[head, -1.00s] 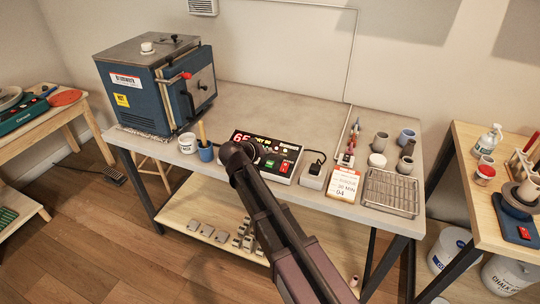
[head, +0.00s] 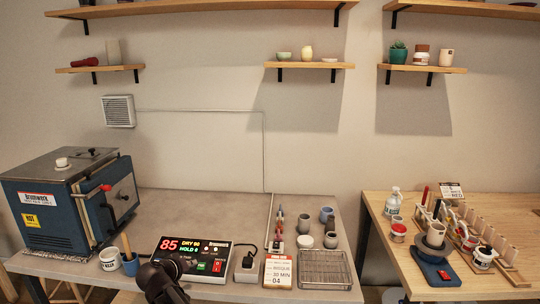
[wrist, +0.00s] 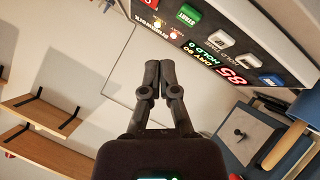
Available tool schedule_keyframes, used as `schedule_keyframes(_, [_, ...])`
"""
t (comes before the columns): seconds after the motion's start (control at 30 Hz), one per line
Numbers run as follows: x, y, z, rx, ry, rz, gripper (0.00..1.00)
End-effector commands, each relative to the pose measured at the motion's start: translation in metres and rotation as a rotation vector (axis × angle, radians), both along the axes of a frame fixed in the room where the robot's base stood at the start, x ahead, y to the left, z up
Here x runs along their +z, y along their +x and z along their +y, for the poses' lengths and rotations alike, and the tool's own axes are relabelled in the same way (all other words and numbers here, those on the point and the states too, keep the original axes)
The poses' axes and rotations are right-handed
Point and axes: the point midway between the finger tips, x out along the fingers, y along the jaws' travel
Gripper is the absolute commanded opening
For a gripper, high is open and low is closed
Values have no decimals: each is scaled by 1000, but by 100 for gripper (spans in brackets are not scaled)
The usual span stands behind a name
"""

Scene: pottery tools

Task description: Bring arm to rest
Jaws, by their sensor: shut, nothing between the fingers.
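In the wrist view, my gripper (wrist: 159,80) has its two black fingers together with nothing between them. The controller (wrist: 240,45) shows tilted and upside down, up and to the right of the fingertips. I cannot tell if they touch it. In the head view, a dark part of my arm stands in front of the lower left of the controller (head: 195,247) and hides some of its front. I cannot make out the fingers there. The controller's display reads 85, DRY 90 and HOLD 0.
The blue kiln (head: 70,205) stands shut at the left of the grey bench (head: 185,205). A white tub (head: 110,259), a blue cup (head: 130,265), a sign card (head: 278,270) and a wire rack (head: 325,268) stand near the controller.

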Motion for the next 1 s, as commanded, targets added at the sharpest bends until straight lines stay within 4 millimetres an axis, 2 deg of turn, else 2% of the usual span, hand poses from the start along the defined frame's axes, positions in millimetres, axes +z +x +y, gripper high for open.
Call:
schedule_keyframes(0.17, [0,0,1,0,0,0,0])
schedule_keyframes(0.53, [-8,3,-37,-46,5,61,0])
schedule_keyframes(0.77, [-17,3,-77,-93,13,128,0])
schedule_keyframes(0.87, [-22,2,-100,-119,23,169,0])
schedule_keyframes(1.0, [-31,-2,-145,-169,41,248,0])
